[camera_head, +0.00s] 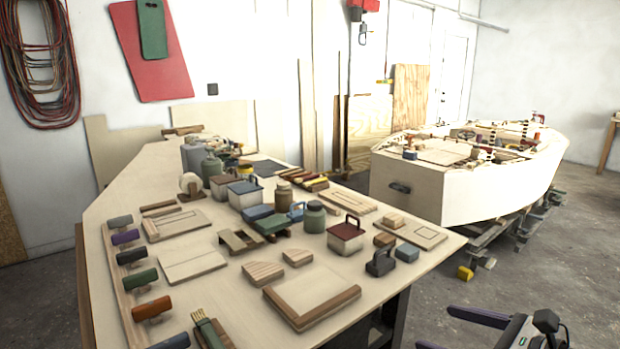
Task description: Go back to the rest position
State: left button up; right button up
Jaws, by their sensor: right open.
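My right gripper (437,329) is at the bottom right, low over the grey floor and to the right of the workbench. Its two dark fingers point left and stand apart, with nothing between them. The lower finger is partly cut off by the picture's bottom edge. My left gripper and left arm are not in view.
A pale workbench (130,205) fills the left and middle, crowded with tins, jars, blocks and boards. Its right front corner is close to my right gripper. A plywood hull (470,195) stands behind on trestles. A yellow block (465,272) lies on the floor. Floor at right is clear.

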jog(key=s+a+f+n+h, duration=0.1)
jog(key=s+f+n, duration=0.1)
jog(key=f+n, duration=0.3)
jog(key=s+a+f+n+g+h, duration=0.1)
jog(key=s+f+n, duration=0.15)
jog(key=f, duration=0.45)
jog(key=s+a+f+n+h, duration=0.1)
jog(key=s+f+n, duration=0.1)
jog(key=f+n, duration=0.3)
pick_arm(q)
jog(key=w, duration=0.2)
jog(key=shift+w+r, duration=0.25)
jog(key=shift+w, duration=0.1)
pick_arm(e)
jog(key=s+a+f+n+h, duration=0.1)
jog(key=s+a+f+n, duration=0.1)
jog(key=s+f+n, duration=0.4)
jog(key=s+a+f+n+g+h, duration=0.1)
jog(key=s+a+f+n+h, duration=0.1)
jog(key=s+f+n, duration=0.4)
jog(key=s+a+n, duration=0.1)
jog(key=s+n, duration=0.2)
jog(key=s, duration=0.2)
jog(key=shift+s+a+n, duration=0.15)
jog(key=shift+a+n, duration=0.05)
jog(key=shift+n, duration=0.15)
